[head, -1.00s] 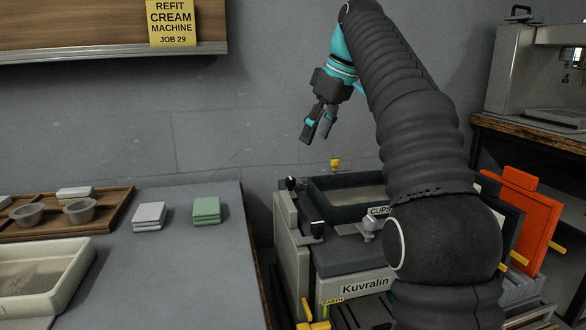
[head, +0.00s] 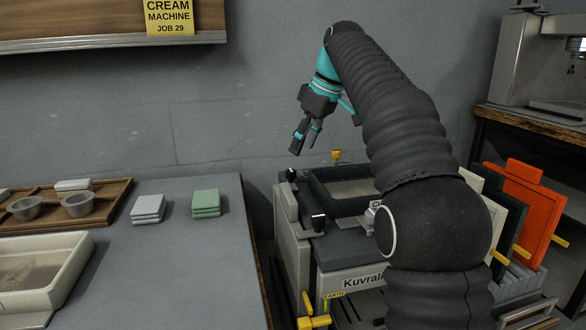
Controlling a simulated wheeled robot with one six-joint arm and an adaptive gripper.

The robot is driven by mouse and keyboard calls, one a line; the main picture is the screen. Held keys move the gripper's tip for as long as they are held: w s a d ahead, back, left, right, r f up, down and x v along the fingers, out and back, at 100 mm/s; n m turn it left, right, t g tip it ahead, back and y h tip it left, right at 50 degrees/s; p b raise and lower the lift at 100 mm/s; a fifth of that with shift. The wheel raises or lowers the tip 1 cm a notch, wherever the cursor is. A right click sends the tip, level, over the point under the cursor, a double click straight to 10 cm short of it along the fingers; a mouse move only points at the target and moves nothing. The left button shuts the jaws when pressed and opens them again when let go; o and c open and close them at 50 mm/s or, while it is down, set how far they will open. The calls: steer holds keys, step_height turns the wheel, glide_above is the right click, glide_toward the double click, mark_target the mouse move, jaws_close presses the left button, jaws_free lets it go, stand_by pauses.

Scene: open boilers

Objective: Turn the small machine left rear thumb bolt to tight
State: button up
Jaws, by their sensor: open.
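The small machine (head: 340,258), a pale and dark grey open unit labelled "Kuvralin", stands right of the grey table. A black-topped thumb bolt (head: 291,175) stands at its left rear corner. A second black-topped bolt (head: 318,222) stands nearer me on the left side. A small yellow fitting (head: 336,157) stands at the rear edge. My gripper (head: 305,144) is open and empty, pointing down and left. In the picture it sits just above the left rear bolt, apart from it. My arm hides the machine's right part.
A grey table (head: 170,265) at left bears a wooden tray with cups (head: 112,205), a pale basin (head: 75,268), white pads (head: 148,208) and green pads (head: 206,203). Orange and dark panels (head: 530,205) stand at right. A steel machine (head: 510,60) sits on a shelf behind.

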mark_target(292, 170)
steer(key=b+x, duration=0.1)
steer(key=x, duration=0.6)
steer(key=shift+w+a+f+b, duration=0.1)
steer(key=shift+f+b, duration=0.2)
steer(key=shift+f, duration=0.05)
jaws_close()
